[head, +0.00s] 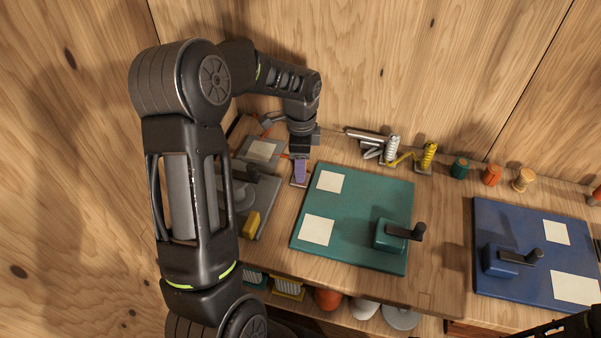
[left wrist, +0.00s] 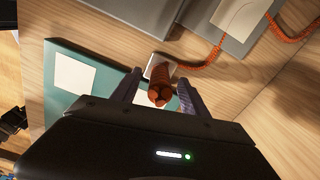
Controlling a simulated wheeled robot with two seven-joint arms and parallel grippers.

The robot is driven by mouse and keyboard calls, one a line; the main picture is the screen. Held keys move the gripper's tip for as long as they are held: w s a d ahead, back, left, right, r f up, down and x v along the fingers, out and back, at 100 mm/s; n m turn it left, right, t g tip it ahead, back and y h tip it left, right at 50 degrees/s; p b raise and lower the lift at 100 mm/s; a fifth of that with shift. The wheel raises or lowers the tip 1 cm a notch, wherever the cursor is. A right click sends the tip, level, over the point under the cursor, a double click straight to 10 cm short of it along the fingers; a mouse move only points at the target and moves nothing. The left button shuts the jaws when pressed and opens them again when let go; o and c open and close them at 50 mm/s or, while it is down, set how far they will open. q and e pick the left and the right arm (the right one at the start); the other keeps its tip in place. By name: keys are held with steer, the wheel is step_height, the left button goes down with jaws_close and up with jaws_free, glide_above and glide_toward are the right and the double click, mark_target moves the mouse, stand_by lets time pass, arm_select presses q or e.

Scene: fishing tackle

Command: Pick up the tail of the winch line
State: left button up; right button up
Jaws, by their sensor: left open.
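The winch line (left wrist: 203,70) is an orange-red cord. In the left wrist view it runs from a grey board to a small metal plate (left wrist: 152,62). Its thick tail end (left wrist: 160,95) stands up from the plate toward the camera. My left gripper (left wrist: 157,92) is open, with one finger on each side of the tail; I cannot tell whether either touches it. In the head view the left gripper (head: 300,180) points down just left of the green board, and its fingers hide the tail. A short stretch of orange line shows behind the arm.
A green board (head: 350,245) with a crank block lies right of the gripper, and a blue board (head: 510,285) farther right. A grey board (head: 268,190) with a yellow block (head: 251,223) lies left, partly behind my arm. Coil springs and spools line the back wall.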

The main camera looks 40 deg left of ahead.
arm_select(q)
steer(key=shift+f, duration=0.45)
steer(key=shift+c, duration=0.5)
jaws_close()
